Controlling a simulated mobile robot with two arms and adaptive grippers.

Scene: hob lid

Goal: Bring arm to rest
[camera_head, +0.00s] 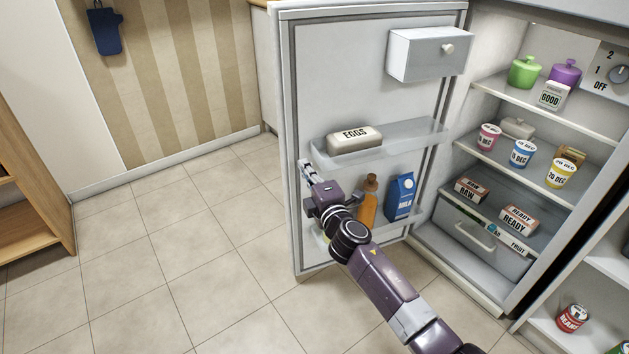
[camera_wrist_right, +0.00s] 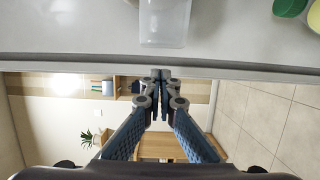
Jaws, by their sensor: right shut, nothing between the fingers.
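My right gripper (camera_head: 306,172) is shut and empty at the free left edge of the open fridge door (camera_head: 345,75), beside the door's lower shelves. In the right wrist view my gripper's fingertips (camera_wrist_right: 161,77) are together just below the pale edge of the door (camera_wrist_right: 60,65). I cannot tell whether they touch it. My right arm reaches up from the bottom right of the head view, across the front of the lower door shelf. My left gripper is not in view.
The door holds an egg box (camera_head: 354,140), an orange bottle (camera_head: 368,203) and a milk carton (camera_head: 401,196) close to my arm. The fridge shelves (camera_head: 480,150) with pots and cups stand open at the right. Tiled floor (camera_head: 150,270) is clear at the left.

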